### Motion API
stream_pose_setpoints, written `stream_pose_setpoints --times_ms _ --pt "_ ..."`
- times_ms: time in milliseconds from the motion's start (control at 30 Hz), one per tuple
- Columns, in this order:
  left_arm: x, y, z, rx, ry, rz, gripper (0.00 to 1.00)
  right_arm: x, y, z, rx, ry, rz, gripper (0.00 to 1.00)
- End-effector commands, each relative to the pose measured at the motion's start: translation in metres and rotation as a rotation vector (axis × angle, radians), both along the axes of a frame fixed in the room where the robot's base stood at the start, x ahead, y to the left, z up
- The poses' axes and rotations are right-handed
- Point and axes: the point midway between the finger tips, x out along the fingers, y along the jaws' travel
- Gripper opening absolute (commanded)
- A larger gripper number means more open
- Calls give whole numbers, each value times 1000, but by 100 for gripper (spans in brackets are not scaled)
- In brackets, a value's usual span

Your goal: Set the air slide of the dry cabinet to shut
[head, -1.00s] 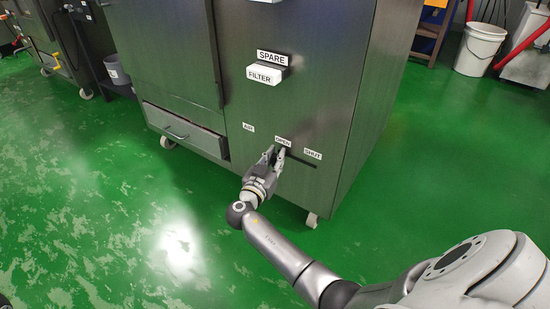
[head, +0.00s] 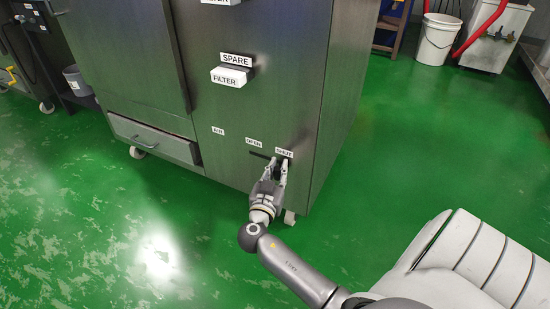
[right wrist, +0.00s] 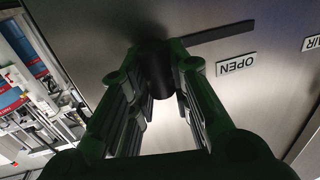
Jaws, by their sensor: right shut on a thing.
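The dry cabinet (head: 262,105) is a grey metal cabinet with AIR (head: 218,131), OPEN (head: 254,142) and SHUT (head: 284,153) labels low on its front. My right gripper (head: 279,164) is just below the SHUT label, at the right end of the dark slot (head: 259,155). In the right wrist view its fingers are closed on the dark round knob of the air slide (right wrist: 160,76). The bare slot (right wrist: 225,35) runs away from the knob past the upside-down OPEN label (right wrist: 237,64). The SHUT label is not visible there. My left gripper is not in view.
The white FILTER block (head: 229,78) and the SPARE label (head: 237,60) are higher on the cabinet front. A drawer (head: 150,138) is at lower left. A white bucket (head: 437,38) stands at the back right. Green floor right of the cabinet is clear.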

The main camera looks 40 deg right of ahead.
Motion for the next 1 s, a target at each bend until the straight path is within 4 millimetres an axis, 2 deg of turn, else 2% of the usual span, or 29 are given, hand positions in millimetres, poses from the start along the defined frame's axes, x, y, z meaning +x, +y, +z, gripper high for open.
stream_pose_setpoints --times_ms 33,67,200,233,533,633,767,1000 --pt "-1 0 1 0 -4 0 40 -3 0 -2 1 4 -7 0" --pt "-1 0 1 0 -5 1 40 -3 0 -2 1 4 -8 21" --pt "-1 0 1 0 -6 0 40 -2 -1 -2 1 4 -7 39" --pt "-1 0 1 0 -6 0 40 -2 -1 -2 1 4 -7 41" --pt "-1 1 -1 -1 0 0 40 -2 0 -1 0 4 -5 41" --pt "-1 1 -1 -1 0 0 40 -6 7 -2 0 4 -4 41" --pt "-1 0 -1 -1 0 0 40 -18 24 -2 3 4 -5 41" --pt "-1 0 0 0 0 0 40 -47 67 -2 2 5 -5 41"
